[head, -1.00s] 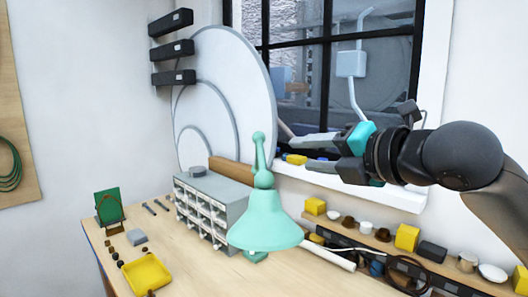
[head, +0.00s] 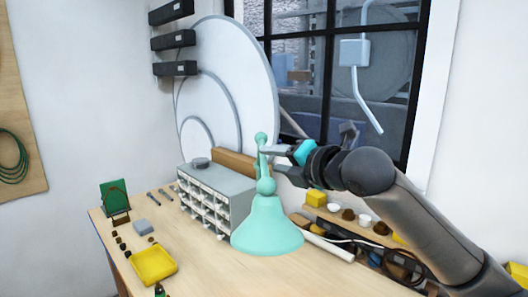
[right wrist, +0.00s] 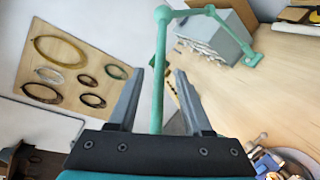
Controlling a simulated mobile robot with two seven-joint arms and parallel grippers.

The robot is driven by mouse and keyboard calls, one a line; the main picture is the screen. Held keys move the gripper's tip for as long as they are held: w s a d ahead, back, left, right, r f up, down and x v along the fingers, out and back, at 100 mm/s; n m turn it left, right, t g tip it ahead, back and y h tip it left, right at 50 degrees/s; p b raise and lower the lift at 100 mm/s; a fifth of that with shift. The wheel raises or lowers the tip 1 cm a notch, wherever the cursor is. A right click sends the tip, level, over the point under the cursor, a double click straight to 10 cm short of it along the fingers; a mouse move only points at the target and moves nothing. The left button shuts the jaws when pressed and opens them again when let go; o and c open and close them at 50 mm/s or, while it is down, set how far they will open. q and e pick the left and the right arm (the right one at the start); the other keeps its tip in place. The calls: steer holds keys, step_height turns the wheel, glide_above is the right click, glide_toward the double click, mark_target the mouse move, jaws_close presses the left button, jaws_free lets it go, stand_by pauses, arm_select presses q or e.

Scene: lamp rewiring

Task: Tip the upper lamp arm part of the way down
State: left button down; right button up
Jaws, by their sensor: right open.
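The mint-green lamp stands on the workbench in the head view, with its bell shade (head: 267,228) at the front. Its slim arm (head: 261,142) rises behind the shade, seen nearly end-on. My right gripper (head: 268,162) is at this arm from the right, fingers pointing left. In the right wrist view, a long straight lamp rod (right wrist: 158,75) runs between the two open fingers of my right gripper (right wrist: 157,78), with gaps on both sides. The rod ends in a joint at the top, where another link leads right. My left gripper is not in view.
A grey drawer cabinet (head: 227,186) stands behind and left of the lamp. The window (head: 315,85) and its sill are behind my right arm. A yellow tray (head: 153,265) and small parts lie at the bench's left. Small items line the shelf at right.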

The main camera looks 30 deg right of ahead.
mark_target(264, 158)
steer(key=shift+p+x, duration=0.55)
steer(key=shift+x, duration=1.75)
jaws_close()
